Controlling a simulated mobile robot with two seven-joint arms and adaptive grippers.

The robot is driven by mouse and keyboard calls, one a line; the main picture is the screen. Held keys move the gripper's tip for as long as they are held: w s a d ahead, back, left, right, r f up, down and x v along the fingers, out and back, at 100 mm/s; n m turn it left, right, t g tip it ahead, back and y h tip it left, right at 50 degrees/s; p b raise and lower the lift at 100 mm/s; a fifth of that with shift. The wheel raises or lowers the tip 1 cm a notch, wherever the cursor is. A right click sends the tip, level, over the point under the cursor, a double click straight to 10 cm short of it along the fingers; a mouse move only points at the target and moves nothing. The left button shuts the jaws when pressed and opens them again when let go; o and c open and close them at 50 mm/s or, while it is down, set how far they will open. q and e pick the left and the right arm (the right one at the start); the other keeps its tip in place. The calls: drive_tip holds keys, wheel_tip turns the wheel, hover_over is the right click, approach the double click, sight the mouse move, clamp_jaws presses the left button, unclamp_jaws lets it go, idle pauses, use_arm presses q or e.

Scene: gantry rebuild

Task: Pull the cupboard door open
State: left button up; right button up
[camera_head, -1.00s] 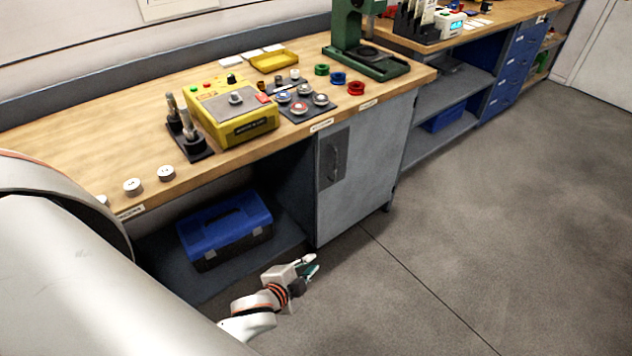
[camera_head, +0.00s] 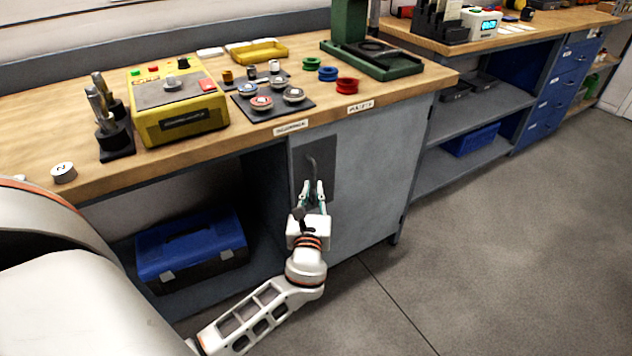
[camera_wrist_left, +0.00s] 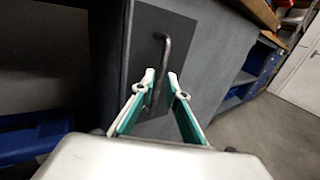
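The grey cupboard door (camera_head: 370,170) is shut under the workbench. It bears a dark plate (camera_head: 325,160) with a curved bar handle (camera_head: 313,166), which also shows in the left wrist view (camera_wrist_left: 165,52). My left gripper (camera_head: 313,186) is at the lower part of the handle. In the left wrist view its two fingertips (camera_wrist_left: 160,78) stand apart, one on each side of the bar, with a gap between the bar and the right finger. Whether the left finger touches the bar I cannot tell. My right gripper is not in view.
A blue toolbox (camera_head: 190,250) sits on the open shelf left of the cupboard. The wooden benchtop (camera_head: 230,140) above holds a yellow tester (camera_head: 175,105), spools and a green press stand (camera_head: 372,60). The floor (camera_head: 480,240) in front and to the right is clear.

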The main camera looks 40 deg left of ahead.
sight(314, 182)
use_arm(q)
drive_tip(key=shift+b+x, duration=0.3)
drive_tip(key=shift+x, duration=2.1)
drive_tip(key=shift+f, duration=0.15)
clamp_jaws()
drive_tip(key=shift+d, duration=0.15)
